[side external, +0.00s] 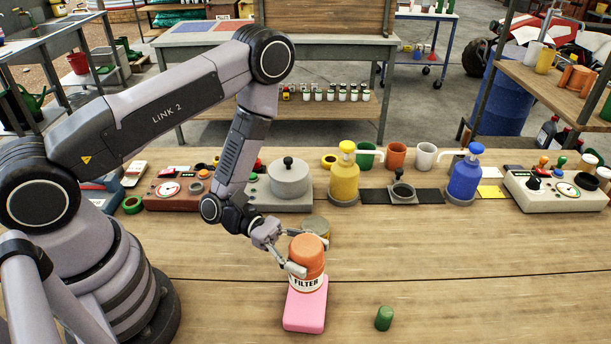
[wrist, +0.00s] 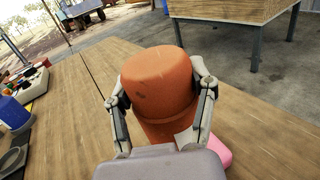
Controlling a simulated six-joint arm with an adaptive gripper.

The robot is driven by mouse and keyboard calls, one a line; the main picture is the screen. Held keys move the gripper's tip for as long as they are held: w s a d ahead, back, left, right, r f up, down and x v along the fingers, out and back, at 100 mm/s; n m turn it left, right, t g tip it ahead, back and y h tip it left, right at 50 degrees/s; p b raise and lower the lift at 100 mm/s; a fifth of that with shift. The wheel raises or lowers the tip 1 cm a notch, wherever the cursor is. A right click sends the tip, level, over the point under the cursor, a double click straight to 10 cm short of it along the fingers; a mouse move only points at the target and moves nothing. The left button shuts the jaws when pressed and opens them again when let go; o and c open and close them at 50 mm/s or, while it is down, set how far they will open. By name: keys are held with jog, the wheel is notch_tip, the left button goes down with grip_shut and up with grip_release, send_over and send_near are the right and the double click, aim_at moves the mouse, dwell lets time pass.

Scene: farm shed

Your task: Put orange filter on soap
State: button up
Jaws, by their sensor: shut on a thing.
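The orange filter (side external: 308,255) has a white band reading FILTER and stands upright in the side external view. It also fills the middle of the wrist view (wrist: 160,85). The pink soap (side external: 305,309) is a block on the wooden table, directly beneath the filter in the picture. In the wrist view a pink edge of the soap (wrist: 218,150) shows below right of the filter. My gripper (side external: 307,257) is shut on the filter, one finger on each side. I cannot tell whether the filter's base touches the soap, as the contact is hard to make out.
A small green cylinder (side external: 384,318) stands right of the soap. A round tan-topped tin (side external: 316,227) is just behind the filter. A yellow bottle (side external: 344,178), a blue bottle (side external: 465,180) and a grey pot (side external: 289,178) line the back. The table's front right is clear.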

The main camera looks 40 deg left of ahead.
aim_at(321, 281)
jog(key=shift+f, duration=2.6)
jog(key=shift+f, duration=0.1)
jog(key=o, duration=1.2)
